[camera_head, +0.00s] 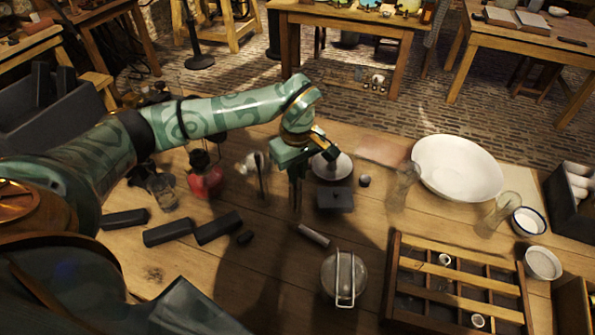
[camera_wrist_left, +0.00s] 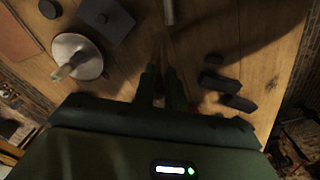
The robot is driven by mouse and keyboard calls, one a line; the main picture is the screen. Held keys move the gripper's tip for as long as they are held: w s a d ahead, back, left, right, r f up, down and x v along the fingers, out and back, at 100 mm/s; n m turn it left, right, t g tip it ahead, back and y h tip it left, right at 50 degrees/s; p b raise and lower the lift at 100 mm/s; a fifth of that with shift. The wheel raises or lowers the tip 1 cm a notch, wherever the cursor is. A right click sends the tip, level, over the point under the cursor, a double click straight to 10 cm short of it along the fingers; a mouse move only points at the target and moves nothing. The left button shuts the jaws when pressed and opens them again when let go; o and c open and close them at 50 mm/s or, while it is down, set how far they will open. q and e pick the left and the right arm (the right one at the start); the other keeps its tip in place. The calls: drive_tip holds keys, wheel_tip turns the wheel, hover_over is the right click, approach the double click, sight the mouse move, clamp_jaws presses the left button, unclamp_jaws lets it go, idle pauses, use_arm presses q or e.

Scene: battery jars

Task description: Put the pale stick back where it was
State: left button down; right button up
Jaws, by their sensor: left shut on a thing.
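A pale grey stick (camera_head: 314,235) lies on the table, in front of and a little right of my left gripper (camera_head: 297,204). A similar stick shows at the top edge of the left wrist view (camera_wrist_left: 169,12), partly cut off. My left gripper points down above the table, its fingers close together. It also shows in the left wrist view (camera_wrist_left: 163,72). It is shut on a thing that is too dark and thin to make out. My right gripper is not in view.
A dark lidded box (camera_head: 335,200) and a round white dish (camera_head: 331,167) stand right of my left gripper. A lidded jar with a handle (camera_head: 343,275) and a wooden compartment tray (camera_head: 393,275) are nearer. Dark blocks (camera_head: 168,234) lie left. A large white bowl (camera_head: 458,168) stands at right.

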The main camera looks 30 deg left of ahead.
use_arm(q)
drive_tip(key=c, duration=1.5)
unclamp_jaws()
drive_tip(key=shift+f, duration=0.1)
drive_tip(key=shift+o, duration=0.2)
wheel_tip(320, 180, up, 12)
drive_tip(key=p, duration=0.2)
drive_tip(key=shift+p, duration=0.35)
